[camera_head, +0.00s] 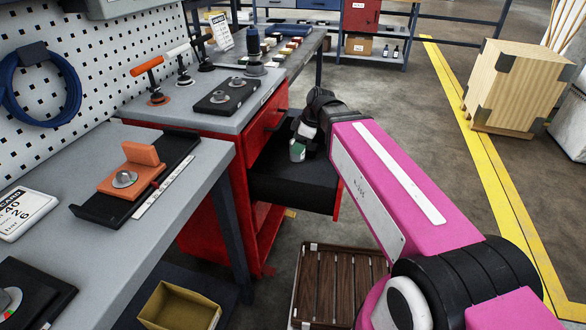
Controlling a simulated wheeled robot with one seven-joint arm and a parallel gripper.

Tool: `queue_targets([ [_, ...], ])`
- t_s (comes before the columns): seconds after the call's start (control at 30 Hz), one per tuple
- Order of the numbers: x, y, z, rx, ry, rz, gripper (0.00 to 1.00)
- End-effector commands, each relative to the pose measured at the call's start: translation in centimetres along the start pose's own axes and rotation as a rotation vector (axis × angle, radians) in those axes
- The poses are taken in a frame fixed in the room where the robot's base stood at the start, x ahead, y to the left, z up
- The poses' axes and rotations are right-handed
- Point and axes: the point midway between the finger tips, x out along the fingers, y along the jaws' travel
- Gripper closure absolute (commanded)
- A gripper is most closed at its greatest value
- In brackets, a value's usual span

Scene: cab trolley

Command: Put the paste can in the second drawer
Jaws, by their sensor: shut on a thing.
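The paste can (298,152), small with a white and green surface, shows just below my gripper (304,136). My gripper is shut on it, though the dark fingers are small and partly hidden by my pink arm. The can is over the open drawer (290,187) of the red trolley (212,227). The drawer is pulled out to the right, below a closed top drawer (267,126) with a dark handle. Its black inside looks bare where visible. I cannot tell whether the can touches the drawer floor. My arm hides part of the drawer's far right side.
The trolley top holds a black tray (226,96) and upright tools. A grey workbench (120,250) stands at near left. A wooden slatted crate (335,285) and a yellow box (180,306) lie low in front.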

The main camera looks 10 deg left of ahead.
Motion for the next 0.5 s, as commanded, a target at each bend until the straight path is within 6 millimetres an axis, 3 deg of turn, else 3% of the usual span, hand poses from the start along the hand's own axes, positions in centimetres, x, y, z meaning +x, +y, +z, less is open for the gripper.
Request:
queue_targets([
  [0.2,3.5,-0.2,1.6,0.001,-0.001,-0.002,0.76],
  [0.5,5.0,0.8,1.9,0.0,-0.001,0.001,0.76],
])
